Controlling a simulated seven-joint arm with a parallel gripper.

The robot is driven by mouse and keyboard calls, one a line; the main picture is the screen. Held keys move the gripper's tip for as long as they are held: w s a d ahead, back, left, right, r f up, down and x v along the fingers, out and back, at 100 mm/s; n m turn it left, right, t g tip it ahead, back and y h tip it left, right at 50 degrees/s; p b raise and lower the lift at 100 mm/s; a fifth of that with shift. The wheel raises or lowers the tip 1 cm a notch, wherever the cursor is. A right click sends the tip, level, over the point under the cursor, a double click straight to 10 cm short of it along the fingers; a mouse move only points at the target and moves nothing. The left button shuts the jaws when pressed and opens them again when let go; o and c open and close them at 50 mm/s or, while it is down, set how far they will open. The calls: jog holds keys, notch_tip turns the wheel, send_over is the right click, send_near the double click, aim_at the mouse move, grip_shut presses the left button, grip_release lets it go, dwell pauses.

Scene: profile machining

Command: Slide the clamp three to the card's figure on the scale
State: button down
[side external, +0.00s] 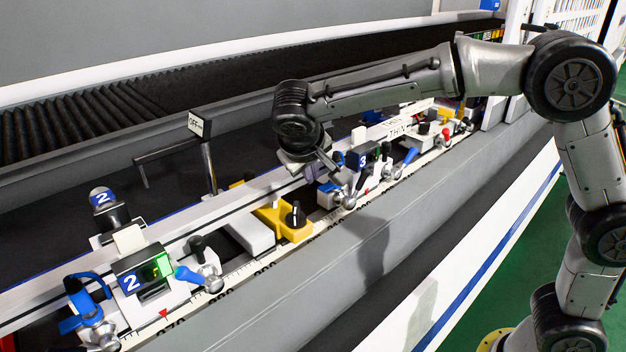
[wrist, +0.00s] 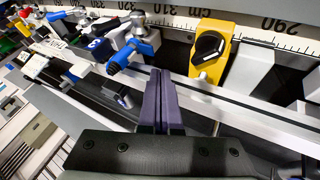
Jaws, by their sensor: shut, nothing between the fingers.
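Clamp three (side external: 364,158), a dark and white block with a blue "3" label, stands on the rail right of centre in the side view. A blue-levered silver fitting is at its left in that view. In the wrist view clamp three (wrist: 97,44) is at upper left, partly behind the blue lever.
A yellow block with a black knob (side external: 288,217) sits left of my gripper, beside a grey block (side external: 249,234). Clamp two (side external: 139,274) is further left. A post with a small sign (side external: 200,125) rises behind the rail. More clamps and coloured handles stand at right.

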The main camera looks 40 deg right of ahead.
jog(key=x, duration=0.9)
jog(key=shift+d+f, duration=0.1)
